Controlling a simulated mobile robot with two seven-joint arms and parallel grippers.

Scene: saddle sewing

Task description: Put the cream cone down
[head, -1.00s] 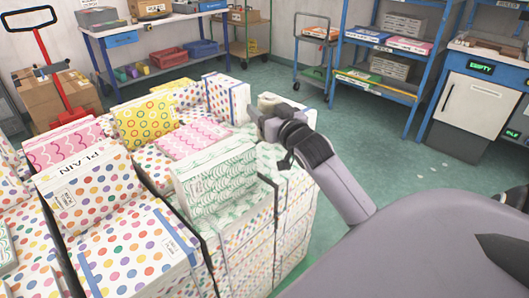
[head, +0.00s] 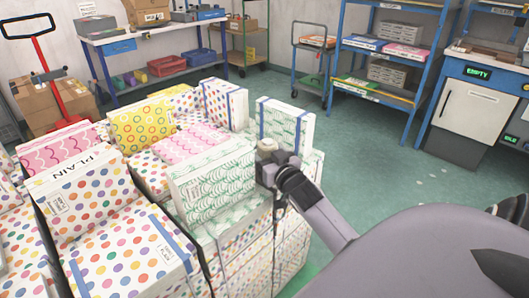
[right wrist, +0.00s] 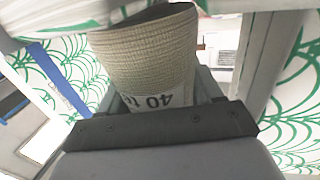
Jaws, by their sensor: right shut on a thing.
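The cream cone (head: 267,146) is held by my right gripper (head: 270,160) over the top of the box stack, between two green-patterned boxes. In the right wrist view the cream cone (right wrist: 150,62) fills the space between the fingers. It has ribbed thread and a white label reading "40 te", seen upside down. The gripper is shut on it. Whether the cone's base touches the surface below is hidden. My left gripper is not in view.
A green wavy-patterned box (head: 213,182) stands close to the left of the cone. Another green-patterned box with blue bands (head: 286,125) stands behind it. Polka-dot boxes (head: 130,252) fill the left. Blue shelving (head: 385,55) and a cabinet (head: 470,108) stand beyond open green floor.

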